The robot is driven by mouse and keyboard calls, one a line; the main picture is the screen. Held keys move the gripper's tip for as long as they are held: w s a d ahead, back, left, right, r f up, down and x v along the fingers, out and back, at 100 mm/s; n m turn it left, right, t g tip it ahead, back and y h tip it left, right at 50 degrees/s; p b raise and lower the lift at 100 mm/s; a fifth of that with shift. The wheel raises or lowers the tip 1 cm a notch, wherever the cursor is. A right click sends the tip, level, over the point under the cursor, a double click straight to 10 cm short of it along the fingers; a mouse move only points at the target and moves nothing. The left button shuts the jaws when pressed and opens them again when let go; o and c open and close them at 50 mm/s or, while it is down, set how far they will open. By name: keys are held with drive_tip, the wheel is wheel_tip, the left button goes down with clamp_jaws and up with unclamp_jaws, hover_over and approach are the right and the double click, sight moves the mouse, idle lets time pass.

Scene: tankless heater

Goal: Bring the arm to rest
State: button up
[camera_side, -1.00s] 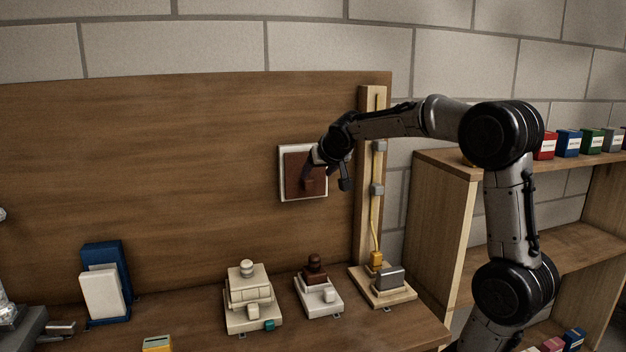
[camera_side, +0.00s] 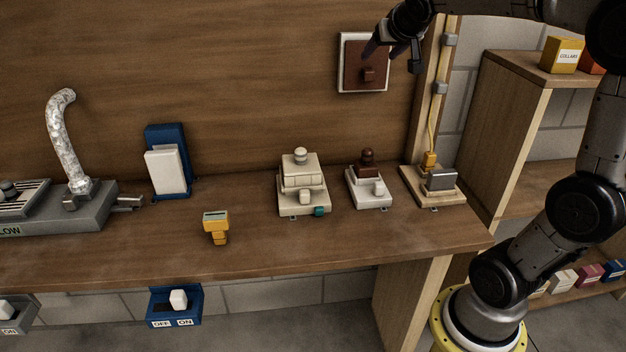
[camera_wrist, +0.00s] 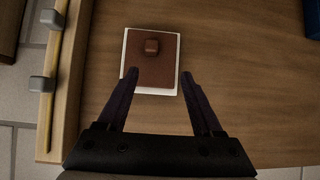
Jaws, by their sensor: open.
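My gripper (camera_wrist: 158,75) is open and empty in the wrist view, its two dark fingers spread in front of the wall panel. The gripper's upper part is near the picture's top edge. Whether the fingers touch the plate cannot be told.
A wooden post with a yellow cable (camera_side: 437,110) stands right of the plate. The bench (camera_side: 260,240) carries several small devices, a yellow meter (camera_side: 216,226), a blue holder (camera_side: 168,160) and a grey unit with a foil duct (camera_side: 62,140). A shelf (camera_side: 525,110) stands at right.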

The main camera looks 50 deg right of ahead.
drive_tip(key=s+a+n+t+y, duration=0.15)
drive_tip(key=s+a, duration=0.25)
drive_tip(key=a, duration=0.4)
drive_tip(key=s+a+n+y, duration=0.2)
drive_tip(key=s+a, duration=0.1)
drive_tip(key=a, duration=0.5)
drive_tip(key=s+a+f+n+g+y, duration=0.2)
drive_tip(key=s+a+f, duration=0.2)
drive_tip(key=s+f, duration=0.3)
drive_tip(key=s+a+f+n+g+y, duration=0.1)
drive_tip(key=s+a+f+n, duration=0.2)
drive_tip(key=s+f, duration=0.4)
drive_tip(key=shift+s+a+f+g+y, duration=0.15)
drive_tip(key=shift+a+g+y, duration=0.2)
drive_tip(key=shift+a, duration=0.35)
